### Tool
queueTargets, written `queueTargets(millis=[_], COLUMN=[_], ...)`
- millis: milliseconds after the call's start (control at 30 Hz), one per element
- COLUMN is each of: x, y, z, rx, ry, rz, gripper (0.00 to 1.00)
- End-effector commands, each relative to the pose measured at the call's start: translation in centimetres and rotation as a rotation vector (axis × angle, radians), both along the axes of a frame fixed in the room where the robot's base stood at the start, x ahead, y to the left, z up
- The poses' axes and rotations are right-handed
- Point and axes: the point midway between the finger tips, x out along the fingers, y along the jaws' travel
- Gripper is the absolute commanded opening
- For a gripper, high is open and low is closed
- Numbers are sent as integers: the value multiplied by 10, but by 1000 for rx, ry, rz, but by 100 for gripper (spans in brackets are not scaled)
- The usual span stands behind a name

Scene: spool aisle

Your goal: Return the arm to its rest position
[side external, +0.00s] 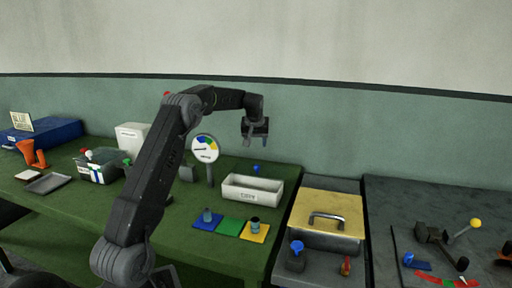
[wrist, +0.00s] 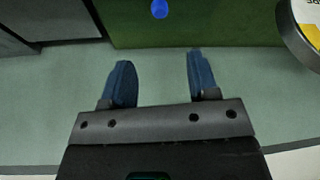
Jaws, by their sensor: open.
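My gripper (side external: 255,140) hangs in the air above the back part of the green table, above and behind the white tray in the side external view. In the wrist view my gripper (wrist: 160,82) shows two blue fingers spread apart with nothing between them. My arm is raised and bent, with its forearm reaching to the right over the table. Below the gripper, a small blue thing (side external: 256,168) sits on the table behind the tray; a blue thing also shows at the top of the wrist view (wrist: 159,9).
The green table (side external: 225,264) holds a white tray (side external: 237,195), a round dial (side external: 205,149) on a post, and blue, green and yellow mats (side external: 229,228). A yellow-lidded box with a handle (side external: 310,209) stands to the right. Air around the gripper looks clear.

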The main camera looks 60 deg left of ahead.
Motion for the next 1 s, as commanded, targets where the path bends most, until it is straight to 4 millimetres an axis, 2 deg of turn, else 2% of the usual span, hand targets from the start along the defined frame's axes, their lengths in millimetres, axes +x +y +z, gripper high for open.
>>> queueTargets(millis=[433,567,667,767,800,867,1000], x=[0,2,3,-4,-10,-20,-55], y=[-1,-20,-58,-114,-138,-172,-247], z=[1,14,37,64,74,87,107], rx=[0,3,9,14,15,18,26], ry=[0,-5,-11,-17,-21,-25,-37], rz=[-1,-33,-101,-199,-240,-303,-446], gripper=[55,55,55,55,55,55,55])
